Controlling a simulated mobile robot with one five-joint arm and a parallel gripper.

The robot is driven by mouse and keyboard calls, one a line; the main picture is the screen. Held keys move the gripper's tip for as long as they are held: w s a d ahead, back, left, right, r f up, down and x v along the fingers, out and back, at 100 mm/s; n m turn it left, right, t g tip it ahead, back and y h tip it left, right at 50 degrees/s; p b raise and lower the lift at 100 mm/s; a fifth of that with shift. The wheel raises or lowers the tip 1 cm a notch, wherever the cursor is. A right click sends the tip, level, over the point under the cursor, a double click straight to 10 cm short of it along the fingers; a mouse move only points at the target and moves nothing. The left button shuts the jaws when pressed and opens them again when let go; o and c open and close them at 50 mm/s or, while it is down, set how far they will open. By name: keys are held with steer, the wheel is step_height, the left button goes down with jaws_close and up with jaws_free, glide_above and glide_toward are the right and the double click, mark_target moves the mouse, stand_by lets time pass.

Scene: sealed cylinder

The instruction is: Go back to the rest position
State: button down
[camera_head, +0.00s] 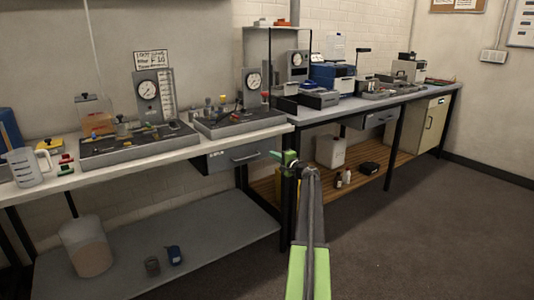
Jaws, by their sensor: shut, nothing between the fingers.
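My arm extends forward from the bottom of the view, right of centre. It has a light green lower section and a dark grey link. My gripper (286,158) is at its far end, small and green, in front of the right end of the white bench (230,135). It is shut and holds nothing. It appears against the gap between the two benches, with no object seen touching it. Its fingertips are too small to make out in detail.
The white bench carries gauge panels (154,96), dark trays (138,143), and a clear jug (31,167). A grey bench (405,98) with instruments runs along the back right. A bucket (86,246) stands on the lower shelf. The floor (430,230) at right is clear.

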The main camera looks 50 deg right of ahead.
steer(key=v, duration=0.7)
steer(key=shift+a+f, duration=0.15)
steer(key=shift+f, duration=0.05)
steer(key=shift+s, duration=0.1)
